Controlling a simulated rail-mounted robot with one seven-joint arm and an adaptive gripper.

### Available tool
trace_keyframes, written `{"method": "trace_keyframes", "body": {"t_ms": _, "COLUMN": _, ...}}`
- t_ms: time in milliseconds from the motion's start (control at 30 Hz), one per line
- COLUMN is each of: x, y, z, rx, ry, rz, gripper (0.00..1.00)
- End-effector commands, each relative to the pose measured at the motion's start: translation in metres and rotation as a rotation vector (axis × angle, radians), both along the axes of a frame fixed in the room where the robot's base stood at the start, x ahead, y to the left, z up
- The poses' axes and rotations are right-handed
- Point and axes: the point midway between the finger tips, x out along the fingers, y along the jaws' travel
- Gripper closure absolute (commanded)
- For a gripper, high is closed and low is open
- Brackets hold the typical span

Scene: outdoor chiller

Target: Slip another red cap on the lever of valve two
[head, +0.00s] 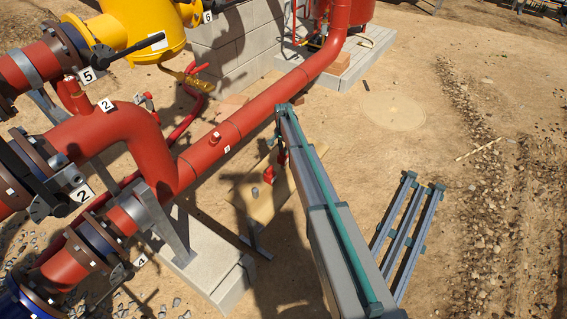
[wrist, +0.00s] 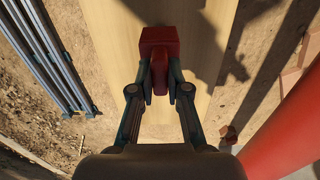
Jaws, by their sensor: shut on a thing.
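A red cap (wrist: 160,40), a block with a narrower lower part, is between the fingers of my gripper (wrist: 160,84) in the wrist view. The gripper is shut on it, over a pale wooden board (wrist: 110,30). I cannot tell whether the cap touches the board. In the head view, my arm hides most of the gripper; small red pieces (head: 269,173) show beside it over the board (head: 262,208). Valve two, by the lower "2" tag (head: 82,193), is on the red pipe at the left, well away from the gripper. Its grey lever (head: 42,207) is partly unclear.
A long red pipe (head: 235,125) runs diagonally between the board and the wall; it also shows in the wrist view (wrist: 300,130). A concrete block (head: 205,262) supports the pipework. A grey slatted rack (head: 408,235) lies at right. A small grey piece (head: 255,192) is on the board.

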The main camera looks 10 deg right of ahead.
Motion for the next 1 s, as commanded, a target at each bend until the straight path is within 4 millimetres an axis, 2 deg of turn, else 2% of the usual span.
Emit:
{"method": "trace_keyframes", "body": {"t_ms": 767, "x": 0.0000, "y": 0.0000, "z": 0.0097, "rx": 0.000, "ry": 0.000, "rz": 0.000, "gripper": 1.00}}
{"method": "trace_keyframes", "body": {"t_ms": 800, "x": 0.0000, "y": 0.0000, "z": 0.0097, "rx": 0.000, "ry": 0.000, "rz": 0.000, "gripper": 0.86}}
{"method": "trace_keyframes", "body": {"t_ms": 900, "x": 0.0000, "y": 0.0000, "z": 0.0097, "rx": 0.000, "ry": 0.000, "rz": 0.000, "gripper": 1.00}}
{"method": "trace_keyframes", "body": {"t_ms": 1000, "x": 0.0001, "y": -0.0001, "z": 0.0097, "rx": 0.000, "ry": 0.000, "rz": 0.000, "gripper": 1.00}}
